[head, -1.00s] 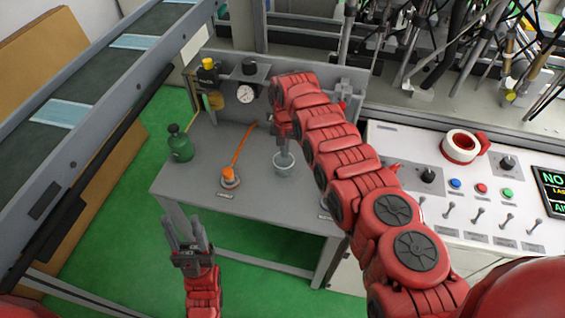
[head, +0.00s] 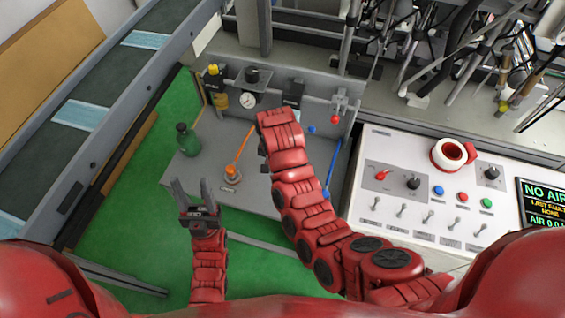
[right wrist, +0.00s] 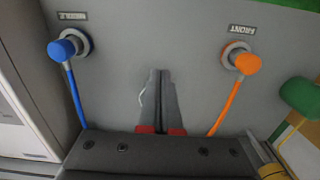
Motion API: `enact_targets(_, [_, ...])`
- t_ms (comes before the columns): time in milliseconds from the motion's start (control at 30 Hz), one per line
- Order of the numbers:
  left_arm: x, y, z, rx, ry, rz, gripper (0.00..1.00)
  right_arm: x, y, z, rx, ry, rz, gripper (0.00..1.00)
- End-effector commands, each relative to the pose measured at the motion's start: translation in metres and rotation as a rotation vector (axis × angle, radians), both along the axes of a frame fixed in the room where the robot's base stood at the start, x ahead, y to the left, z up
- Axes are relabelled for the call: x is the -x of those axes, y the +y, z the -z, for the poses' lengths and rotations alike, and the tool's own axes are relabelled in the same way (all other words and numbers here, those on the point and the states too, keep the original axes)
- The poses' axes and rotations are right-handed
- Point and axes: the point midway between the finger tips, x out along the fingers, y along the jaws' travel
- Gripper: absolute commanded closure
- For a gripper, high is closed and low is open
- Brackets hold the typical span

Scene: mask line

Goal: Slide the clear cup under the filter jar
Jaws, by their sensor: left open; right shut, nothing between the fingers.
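An amber jar (head: 220,100) hangs under a yellow-capped unit on the bench's back panel in the head view; it looks like the filter jar. I cannot make out the clear cup for sure now: my right arm covers the middle of the bench in the head view. In the right wrist view only a faint curved edge shows beside the fingers. My right gripper (right wrist: 160,75) is shut, its fingers together over the grey bench top, between the blue and orange hoses. My left gripper (head: 193,184) is open and empty by the bench's front left edge.
An orange hose fitting (head: 232,173) and a blue hose (head: 332,165) are on the grey bench (head: 215,148). A green bottle (head: 188,141) stands at its left. A gauge (head: 248,101) is on the back panel.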

Motion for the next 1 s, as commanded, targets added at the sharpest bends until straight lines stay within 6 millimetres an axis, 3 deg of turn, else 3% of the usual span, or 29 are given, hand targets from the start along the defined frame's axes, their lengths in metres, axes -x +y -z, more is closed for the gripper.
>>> enact_targets(267, [0.000, 0.000, 0.011, 0.000, 0.000, 0.000, 0.50, 0.005, 0.000, 0.029, -0.001, 0.005, 0.006, 1.00])
enact_targets(400, [0.000, 0.000, -0.005, 0.000, 0.000, 0.000, 0.50, 0.006, -0.001, 0.048, 0.001, 0.011, 0.005, 1.00])
enact_targets(800, [0.000, 0.000, -0.020, 0.000, 0.000, 0.000, 0.50, 0.004, -0.002, 0.101, 0.001, 0.008, 0.006, 1.00])
enact_targets(1000, [0.000, 0.000, -0.023, 0.000, 0.000, 0.000, 0.50, -0.013, -0.007, 0.099, 0.001, 0.006, 0.005, 1.00])
